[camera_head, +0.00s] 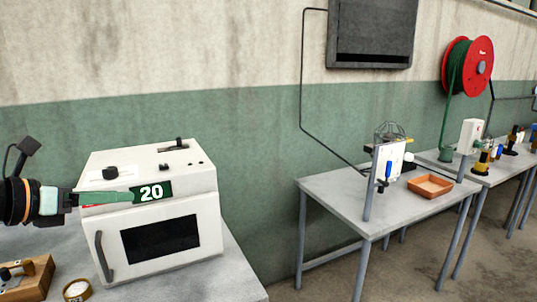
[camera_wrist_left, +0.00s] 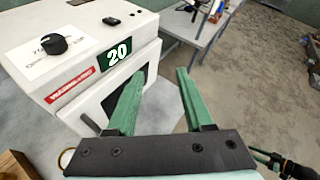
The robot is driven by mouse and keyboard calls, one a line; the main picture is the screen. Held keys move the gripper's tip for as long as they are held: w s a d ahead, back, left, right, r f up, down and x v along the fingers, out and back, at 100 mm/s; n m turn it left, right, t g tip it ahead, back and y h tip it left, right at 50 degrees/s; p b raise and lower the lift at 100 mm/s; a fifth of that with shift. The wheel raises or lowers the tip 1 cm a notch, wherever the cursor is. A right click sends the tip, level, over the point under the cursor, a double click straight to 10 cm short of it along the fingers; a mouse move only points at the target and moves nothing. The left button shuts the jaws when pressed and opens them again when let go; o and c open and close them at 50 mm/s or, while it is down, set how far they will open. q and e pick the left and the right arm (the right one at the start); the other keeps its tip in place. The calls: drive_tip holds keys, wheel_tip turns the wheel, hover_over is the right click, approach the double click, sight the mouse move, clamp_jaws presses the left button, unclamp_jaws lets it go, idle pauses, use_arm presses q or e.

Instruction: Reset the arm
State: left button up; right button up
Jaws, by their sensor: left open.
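My left gripper (camera_head: 130,197) comes in from the left in the head view, in front of the upper face of a white steamer (camera_head: 205,185). In the left wrist view its two green fingers (camera_wrist_left: 161,75) are spread apart with nothing between them. The steamer also shows in the left wrist view (camera_wrist_left: 75,65), left of and behind the fingers. Its display reads 20 and its door (camera_head: 160,238) with a dark window is closed. What looks like my right gripper (camera_wrist_left: 272,160) shows small at the lower right of the left wrist view; its jaw state is unclear.
A small round container with white contents (camera_head: 77,290) and a wooden holder (camera_head: 35,278) are at the lower left, by the steamer. A grey table (camera_head: 340,200) with an orange tray (camera_head: 430,186) stands to the right. Open floor lies between the tables.

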use_arm(q)
drive_tip(key=d+f+n+t+h+p, duration=0.25)
drive_tip(key=d+f+n+h, duration=0.35)
drive_tip(key=d+f+n, duration=0.95)
drive_tip(key=s+a+f+n+y, duration=0.1)
drive_tip(key=s+f+n+y, duration=0.3)
drive_tip(key=f+n, duration=0.45)
drive_tip(key=s+f+n+y, duration=0.35)
drive_tip(key=f+n, duration=0.25)
drive_tip(key=f, duration=0.5)
drive_tip(key=s+d+f+n+g+y, duration=0.1)
drive_tip(key=s+f+n+g, duration=0.4)
drive_tip(key=s+f, duration=0.7)
drive_tip(key=shift+s+d+f+n+y, duration=0.2)
drive_tip(key=shift+s+d+n+y, duration=0.2)
drive_tip(key=shift+s+n+y, duration=0.45)
use_arm(e)
drive_tip(key=r, duration=0.3)
drive_tip(key=shift+w, duration=0.35)
use_arm(q)
drive_tip(key=shift+a, duration=0.1)
